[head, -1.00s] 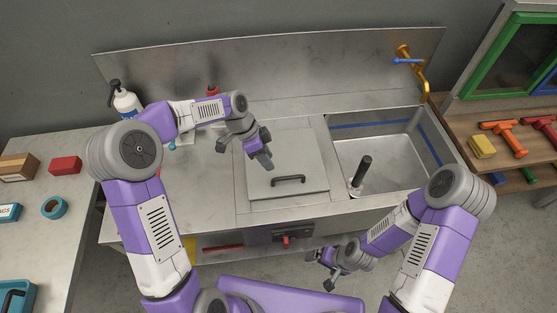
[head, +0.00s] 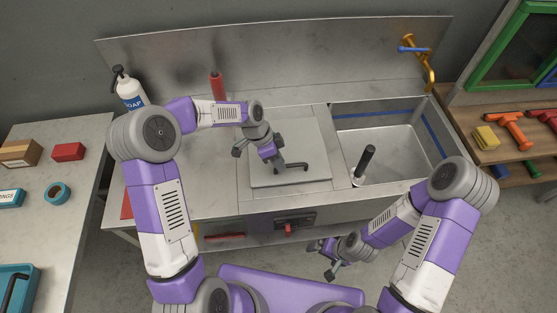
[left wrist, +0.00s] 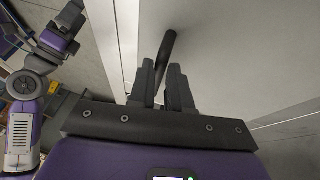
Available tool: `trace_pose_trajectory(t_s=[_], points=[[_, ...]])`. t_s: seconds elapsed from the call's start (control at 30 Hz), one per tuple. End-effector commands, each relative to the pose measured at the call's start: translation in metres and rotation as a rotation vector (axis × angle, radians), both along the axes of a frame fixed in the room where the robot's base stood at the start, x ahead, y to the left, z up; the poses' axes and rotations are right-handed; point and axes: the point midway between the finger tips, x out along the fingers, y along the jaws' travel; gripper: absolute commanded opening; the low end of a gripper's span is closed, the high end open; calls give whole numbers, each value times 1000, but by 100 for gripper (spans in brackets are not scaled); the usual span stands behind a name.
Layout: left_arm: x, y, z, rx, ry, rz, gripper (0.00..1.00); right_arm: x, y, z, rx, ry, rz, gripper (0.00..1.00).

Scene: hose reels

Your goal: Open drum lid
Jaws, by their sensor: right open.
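The drum lid (head: 310,146) is a flat grey square panel, lying closed in the metal counter left of the basin. Its black bar handle (head: 297,167) is near its front edge. My left gripper (head: 281,168) is at the handle's left end, fingers pointing down. In the left wrist view the fingers (left wrist: 164,88) are close together with the dark handle (left wrist: 168,46) running in between them; the gripper looks shut on it. The contact itself is partly hidden. My right gripper (head: 321,260) is open and empty in front of the counter.
A soap bottle (head: 130,92) and a red bottle (head: 217,86) stand at the back left. A red handle (head: 289,229) is on the counter front below the lid.

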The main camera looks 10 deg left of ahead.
Motion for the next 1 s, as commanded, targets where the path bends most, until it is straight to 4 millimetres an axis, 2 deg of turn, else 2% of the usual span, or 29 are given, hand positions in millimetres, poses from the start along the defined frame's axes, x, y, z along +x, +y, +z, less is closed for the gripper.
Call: trace_pose_trajectory(t_s=[0.03, 0.1, 0.57, 0.77, 1.0], points=[[0, 0, 0, 0, 0, 0, 10, 0, 0, 0, 0, 0, 0, 96], [0, 0, 0, 0, 0, 0, 0, 0, 0, 0, 0, 0, 0, 96], [1, 0, 5, -5, 12, 2, 0, 0, 0, 5, 0, 0, 0, 96], [7, 2, 23, -26, 75, 1, 0, 0, 0, 25, 0, 0, 0, 96], [22, 7, 56, -72, 213, 3, 0, 0, 0, 59, 0, 0, 0, 96]])
